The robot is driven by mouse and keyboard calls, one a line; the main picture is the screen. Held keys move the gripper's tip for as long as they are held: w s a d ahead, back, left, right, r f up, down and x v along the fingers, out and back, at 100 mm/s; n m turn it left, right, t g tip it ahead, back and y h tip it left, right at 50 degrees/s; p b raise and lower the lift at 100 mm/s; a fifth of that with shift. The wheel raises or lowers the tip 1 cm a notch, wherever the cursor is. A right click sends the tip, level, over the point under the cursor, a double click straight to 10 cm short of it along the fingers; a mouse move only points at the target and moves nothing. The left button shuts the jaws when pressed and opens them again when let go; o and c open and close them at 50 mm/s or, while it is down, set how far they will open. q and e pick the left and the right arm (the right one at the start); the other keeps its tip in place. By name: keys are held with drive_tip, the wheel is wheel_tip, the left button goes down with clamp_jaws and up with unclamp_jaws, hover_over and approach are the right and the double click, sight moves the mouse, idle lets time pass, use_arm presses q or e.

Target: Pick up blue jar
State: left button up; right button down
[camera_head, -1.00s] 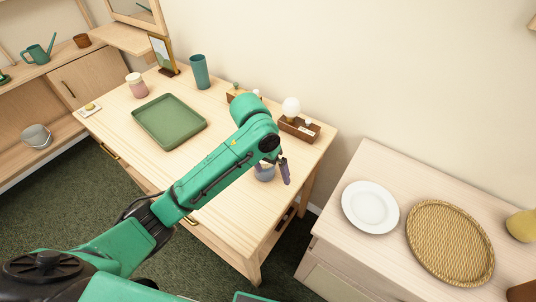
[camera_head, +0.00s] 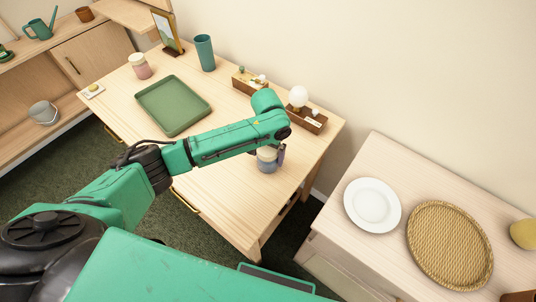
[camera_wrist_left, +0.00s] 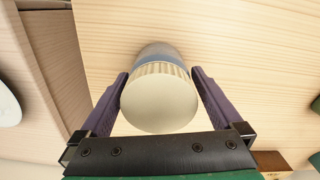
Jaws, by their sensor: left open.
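The blue jar (camera_head: 267,164) stands upright on the wooden desk, near the desk's right end. It has a cream lid and a blue-grey body. My left gripper (camera_head: 268,154) is at the jar, with the arm partly hiding the jar's top. In the left wrist view the jar's lid (camera_wrist_left: 160,104) lies between the two open fingers of the left gripper (camera_wrist_left: 160,74), with one finger on each side. Whether the fingers touch the jar cannot be told. My right gripper is not in view.
A side cabinet holds a white plate (camera_head: 372,206) and woven tray (camera_head: 450,246).

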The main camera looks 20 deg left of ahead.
use_arm(q)
drive_tip(key=shift+f, duration=0.55)
drive_tip(key=c, duration=1.2)
drive_tip(key=shift+c, duration=0.2)
drive_tip(key=shift+r, duration=0.1)
